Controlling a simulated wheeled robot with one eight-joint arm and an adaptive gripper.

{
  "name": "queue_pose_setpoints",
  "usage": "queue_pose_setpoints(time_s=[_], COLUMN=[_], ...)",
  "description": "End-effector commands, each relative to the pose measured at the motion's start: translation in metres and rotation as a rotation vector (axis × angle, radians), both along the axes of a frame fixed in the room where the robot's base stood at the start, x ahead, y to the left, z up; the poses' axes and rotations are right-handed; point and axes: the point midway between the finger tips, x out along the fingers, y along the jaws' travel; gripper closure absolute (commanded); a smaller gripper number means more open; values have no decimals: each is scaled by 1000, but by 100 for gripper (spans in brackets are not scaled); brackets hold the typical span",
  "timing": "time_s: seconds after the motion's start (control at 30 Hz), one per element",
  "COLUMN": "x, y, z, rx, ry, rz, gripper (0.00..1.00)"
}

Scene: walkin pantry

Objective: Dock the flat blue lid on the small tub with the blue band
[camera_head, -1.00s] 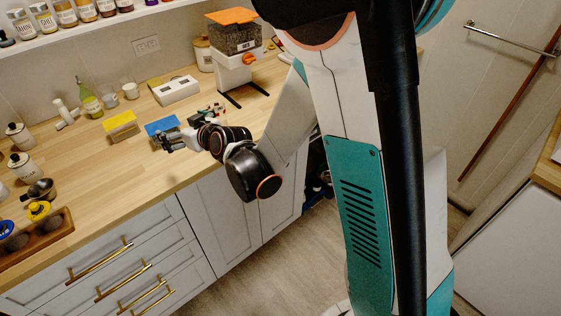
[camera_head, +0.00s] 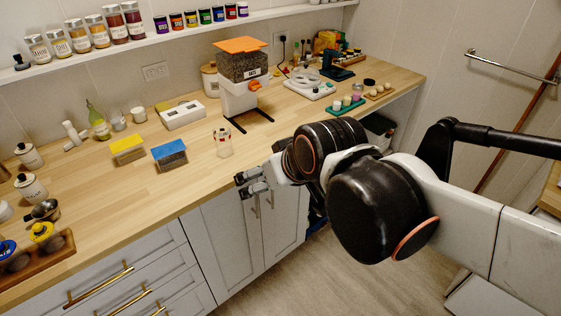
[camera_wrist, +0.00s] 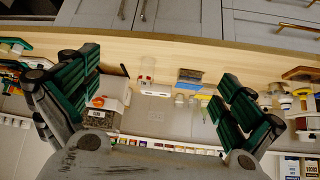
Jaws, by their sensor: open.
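No flat blue lid or blue-banded small tub can be told for certain. A box with a blue top (camera_head: 170,155) stands on the counter beside a yellow-topped one. Round blue (camera_head: 8,248) and yellow (camera_head: 41,231) caps show in a wooden tray at the left. Small tubs (camera_head: 337,106) stand on a green mat at the right; their bands are too small to make out. My gripper (camera_head: 245,186) is open and empty by the counter's front edge, right of and nearer than the blue-topped box. In the wrist view, its fingers (camera_wrist: 155,78) are spread wide with nothing between them.
A clear jar (camera_head: 222,143) stands between the blue-topped box and my gripper. Behind are an orange-lidded dispenser (camera_head: 240,90) and a white two-part device (camera_head: 182,115). A white appliance (camera_head: 310,88) stands farther right. The counter's front middle (camera_head: 130,200) is clear.

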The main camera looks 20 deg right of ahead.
Motion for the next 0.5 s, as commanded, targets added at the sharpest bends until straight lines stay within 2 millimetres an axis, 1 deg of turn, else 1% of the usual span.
queue_pose_setpoints(time_s=[0.03,0.1,0.2,0.33,0.5], x=[-16,-32,-49,-59,-60], y=[-7,-13,-20,-25,-25], z=[-2,-5,-8,-10,-10], rx=[-7,-15,-22,-28,-29], ry=[19,43,67,83,85], rz=[-20,-41,-67,-83,-85], gripper=[0,0,0,0,0])
